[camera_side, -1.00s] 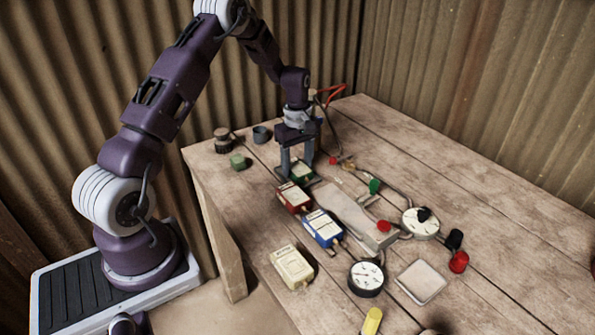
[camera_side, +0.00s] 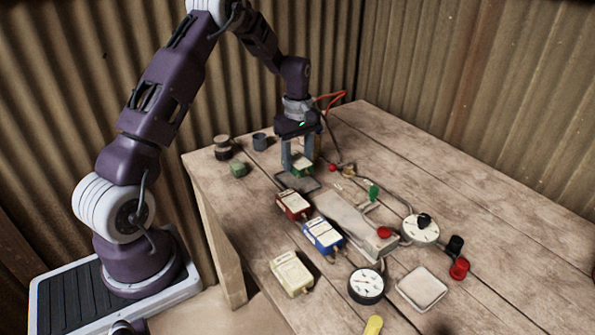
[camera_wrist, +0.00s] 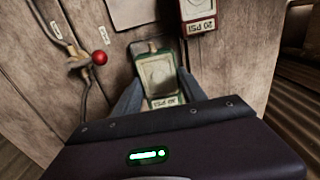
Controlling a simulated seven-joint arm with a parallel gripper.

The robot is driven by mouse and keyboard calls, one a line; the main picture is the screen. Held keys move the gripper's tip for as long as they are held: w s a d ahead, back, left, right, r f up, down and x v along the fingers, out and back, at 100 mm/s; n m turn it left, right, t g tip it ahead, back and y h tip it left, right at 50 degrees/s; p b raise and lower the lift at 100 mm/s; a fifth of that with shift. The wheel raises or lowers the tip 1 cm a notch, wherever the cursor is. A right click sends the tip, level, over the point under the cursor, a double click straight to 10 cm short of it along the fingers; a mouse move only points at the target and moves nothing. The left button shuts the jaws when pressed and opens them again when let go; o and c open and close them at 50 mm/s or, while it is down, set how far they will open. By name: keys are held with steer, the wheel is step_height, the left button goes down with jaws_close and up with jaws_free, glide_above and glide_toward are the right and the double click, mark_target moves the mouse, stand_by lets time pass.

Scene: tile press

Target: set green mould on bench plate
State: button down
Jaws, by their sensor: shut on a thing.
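My gripper (camera_side: 300,164) is shut on the green mould (camera_side: 302,171), its fingers on either side. The mould is held upright just above a dark flat pad (camera_side: 292,183) near the left edge of the bench. In the wrist view the mould (camera_wrist: 158,75) shows a pale top and a 40 PSI label between the fingers, and part of the dark pad (camera_wrist: 135,50) shows beside it. A pale square plate (camera_side: 422,288) lies bare at the front right of the bench, well away from my gripper.
The red mould (camera_side: 294,205), blue mould (camera_side: 323,236) and cream mould (camera_side: 291,275) stand in a row towards the front. A small green block (camera_side: 238,170) sits at left.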

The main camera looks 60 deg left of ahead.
steer(key=r, duration=0.3)
steer(key=d+r, duration=0.1)
steer(key=r, duration=0.1)
steer(key=shift+w, duration=0.15)
glide_above(333, 206)
step_height(333, 206, down, 3)
steer(key=shift+f, duration=2.9)
steer(key=shift+f, duration=0.35)
steer(key=c, duration=0.6)
jaws_free()
steer(key=shift+r, duration=0.1)
